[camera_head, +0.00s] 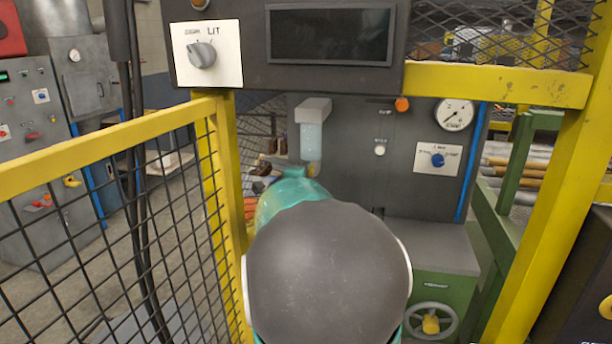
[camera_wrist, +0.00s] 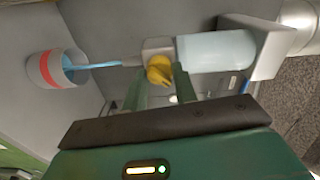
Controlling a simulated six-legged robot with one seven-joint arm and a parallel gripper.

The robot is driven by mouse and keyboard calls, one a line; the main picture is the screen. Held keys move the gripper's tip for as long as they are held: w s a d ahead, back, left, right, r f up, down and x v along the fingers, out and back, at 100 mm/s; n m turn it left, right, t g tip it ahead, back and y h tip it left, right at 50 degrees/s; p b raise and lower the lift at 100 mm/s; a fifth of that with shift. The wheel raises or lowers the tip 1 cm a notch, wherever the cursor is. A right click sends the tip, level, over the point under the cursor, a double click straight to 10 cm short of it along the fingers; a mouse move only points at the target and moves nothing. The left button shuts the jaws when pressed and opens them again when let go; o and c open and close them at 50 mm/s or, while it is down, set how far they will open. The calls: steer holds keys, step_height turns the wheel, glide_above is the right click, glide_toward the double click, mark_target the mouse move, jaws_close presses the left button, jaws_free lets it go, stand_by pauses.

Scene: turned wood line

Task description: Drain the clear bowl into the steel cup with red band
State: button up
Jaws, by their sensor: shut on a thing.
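The clear bowl (camera_wrist: 215,50) hangs under a grey head (camera_wrist: 262,48) in the wrist view, which is turned sideways. It looks pale blue, and its liquid level is unclear. A yellow drain knob (camera_wrist: 158,68) sits at the bowl's lower end. My gripper (camera_wrist: 161,86) is shut on this knob, a finger on each side. A blue stream (camera_wrist: 97,66) runs from the spout into the steel cup with red band (camera_wrist: 47,69), where blue liquid shows inside.
A dark panel (camera_head: 352,170) stands behind the bowl, with a gauge (camera_head: 455,114) and a blue knob (camera_head: 438,160). Yellow mesh fencing (camera_head: 110,150) borders the left, and a yellow post (camera_head: 545,190) the right. A control box (camera_head: 285,45) hangs above the opening.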

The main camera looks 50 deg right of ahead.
stand_by(0.5)
steer(key=o, duration=1)
steer(key=shift+a, duration=0.1)
steer(key=v, duration=0.7)
steer(key=shift+s+a, duration=0.1)
steer(key=shift+a, duration=0.1)
